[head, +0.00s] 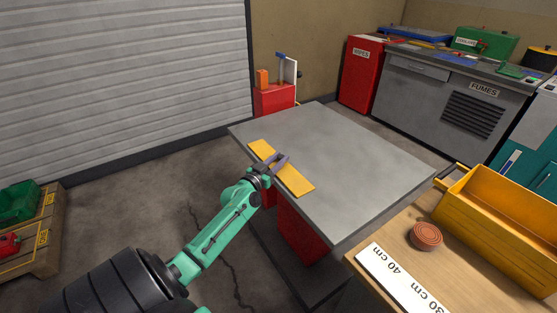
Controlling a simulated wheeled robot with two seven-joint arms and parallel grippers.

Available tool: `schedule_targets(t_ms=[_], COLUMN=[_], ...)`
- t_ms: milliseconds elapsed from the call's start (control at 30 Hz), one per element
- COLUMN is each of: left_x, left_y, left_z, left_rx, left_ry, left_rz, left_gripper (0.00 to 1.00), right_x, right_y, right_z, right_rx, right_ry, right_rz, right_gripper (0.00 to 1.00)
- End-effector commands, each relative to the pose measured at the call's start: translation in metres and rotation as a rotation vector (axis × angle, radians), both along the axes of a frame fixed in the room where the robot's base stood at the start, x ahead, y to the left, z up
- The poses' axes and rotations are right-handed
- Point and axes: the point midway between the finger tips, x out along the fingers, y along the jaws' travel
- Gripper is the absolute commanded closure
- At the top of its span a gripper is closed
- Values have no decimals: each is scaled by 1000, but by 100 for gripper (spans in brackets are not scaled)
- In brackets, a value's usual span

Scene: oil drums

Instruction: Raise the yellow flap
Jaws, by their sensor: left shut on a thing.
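The yellow flap (299,184) is a long flat strip along the near-left edge of the grey-topped table (345,140). It looks roughly level with the tabletop, though its exact tilt is hard to tell. My left gripper (277,164) reaches in on its green arm from the lower left. It is shut on the flap near the middle of its length, and the jaws hide a small part of it. My right gripper is not in the view.
A wooden bench at the lower right holds a yellow bin (495,222), a reddish-brown disc (426,236) and a white ruler board (400,282). A red container (273,98) stands behind the grey table. The grey tabletop is otherwise clear. Wooden crates (35,245) stand at left.

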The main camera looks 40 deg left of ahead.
Motion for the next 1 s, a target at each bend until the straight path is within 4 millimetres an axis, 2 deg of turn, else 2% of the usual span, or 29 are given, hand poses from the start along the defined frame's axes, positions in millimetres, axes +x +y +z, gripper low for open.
schedule_targets(t_ms=[1000], left_x=[0], left_y=[-1], left_z=[-1], left_rx=[-1], left_ry=[3], left_rz=[-1], left_gripper=[100], right_x=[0], right_y=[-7], right_z=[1], right_rx=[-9], right_ry=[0], right_rz=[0], right_gripper=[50])
